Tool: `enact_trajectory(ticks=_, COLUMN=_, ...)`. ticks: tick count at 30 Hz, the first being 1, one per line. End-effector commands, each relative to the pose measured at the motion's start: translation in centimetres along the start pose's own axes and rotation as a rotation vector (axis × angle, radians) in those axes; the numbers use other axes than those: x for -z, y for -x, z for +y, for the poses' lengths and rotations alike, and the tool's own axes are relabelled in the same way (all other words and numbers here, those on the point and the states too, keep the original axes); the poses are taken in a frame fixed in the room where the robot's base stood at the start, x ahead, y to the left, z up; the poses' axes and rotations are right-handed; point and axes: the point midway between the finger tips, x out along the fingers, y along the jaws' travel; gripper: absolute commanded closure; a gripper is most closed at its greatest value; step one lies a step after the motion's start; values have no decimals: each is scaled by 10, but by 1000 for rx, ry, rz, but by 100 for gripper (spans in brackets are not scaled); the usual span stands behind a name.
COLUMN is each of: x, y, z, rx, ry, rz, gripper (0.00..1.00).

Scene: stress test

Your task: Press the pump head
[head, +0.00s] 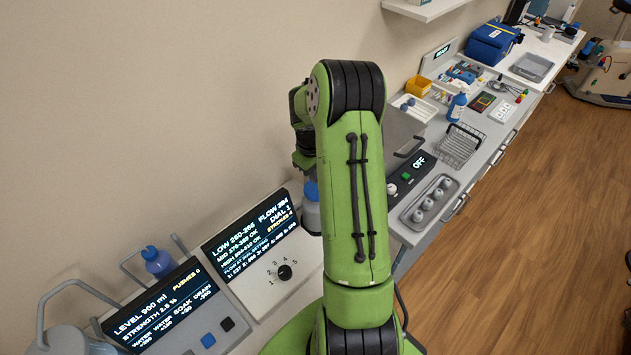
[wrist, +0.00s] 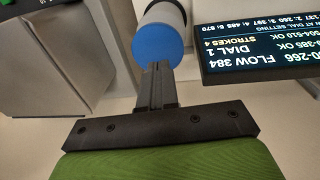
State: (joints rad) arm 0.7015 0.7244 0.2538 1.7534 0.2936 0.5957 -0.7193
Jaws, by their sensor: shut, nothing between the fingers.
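A round blue pump head (wrist: 158,45) shows in the wrist view, on a pale body partly hidden behind it. My gripper (wrist: 156,70) is shut and empty. Its fingertips overlap the near edge of the blue disc in the wrist view; I cannot tell whether they touch it. In the head view my own arm hides the fingertips.
A display panel (head: 250,235) with a dial (head: 284,272) stands beside the bottle and reads "DIAL 1" and "STROKES 4". A second panel (head: 160,305) and a blue-topped container (head: 158,262) are at left. A grey metal box (wrist: 55,60) is at left in the wrist view.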

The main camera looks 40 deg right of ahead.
Motion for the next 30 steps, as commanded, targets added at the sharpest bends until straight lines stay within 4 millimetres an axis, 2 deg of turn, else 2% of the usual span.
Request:
enact_trajectory(ticks=3, x=-1, y=-23, z=-1, rx=3, ry=1, rz=-3, gripper=100)
enact_trajectory(ticks=6, x=0, y=-36, z=0, rx=2, ry=1, rz=-1, gripper=100)
enact_trajectory(ticks=10, x=0, y=-43, z=0, rx=0, ry=0, rz=0, gripper=100)
enact_trajectory(ticks=20, x=0, y=-46, z=0, rx=-1, ry=0, rz=1, gripper=100)
enact_trajectory(ticks=30, x=0, y=-84, z=-4, rx=0, ry=1, rz=0, gripper=100)
